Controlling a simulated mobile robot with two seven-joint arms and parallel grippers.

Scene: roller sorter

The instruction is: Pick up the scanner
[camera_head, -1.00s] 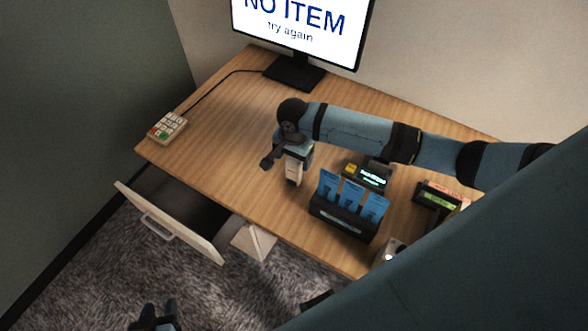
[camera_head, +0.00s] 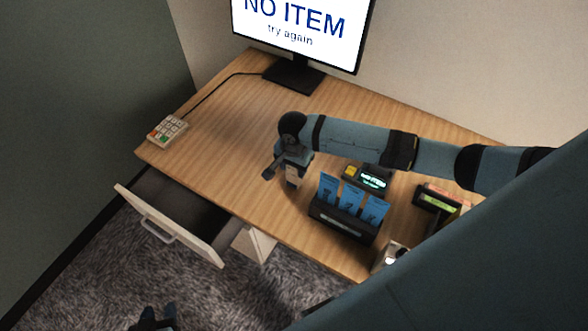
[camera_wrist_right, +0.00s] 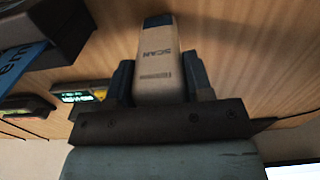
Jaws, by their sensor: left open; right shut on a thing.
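The scanner (camera_wrist_right: 158,65) is a tan, box-like device marked "SCAN", with a dark tip. In the right wrist view it sits between the two fingers of my right gripper (camera_wrist_right: 165,82), which is shut on it. In the head view the scanner (camera_head: 293,174) shows as a small pale piece below my right gripper (camera_head: 290,160), over the middle of the desk. I cannot tell whether it touches the desktop. My left gripper (camera_head: 154,318) is open and empty at the bottom edge of the head view, over the carpet, partly cut off.
A black holder (camera_head: 343,224) with blue cards stands right of the scanner, with a small lit display (camera_head: 373,178) behind. A monitor (camera_head: 303,30) reads "NO ITEM try again". A keypad (camera_head: 168,130) lies at the left. The drawer (camera_head: 170,225) is open. The desk's left middle is clear.

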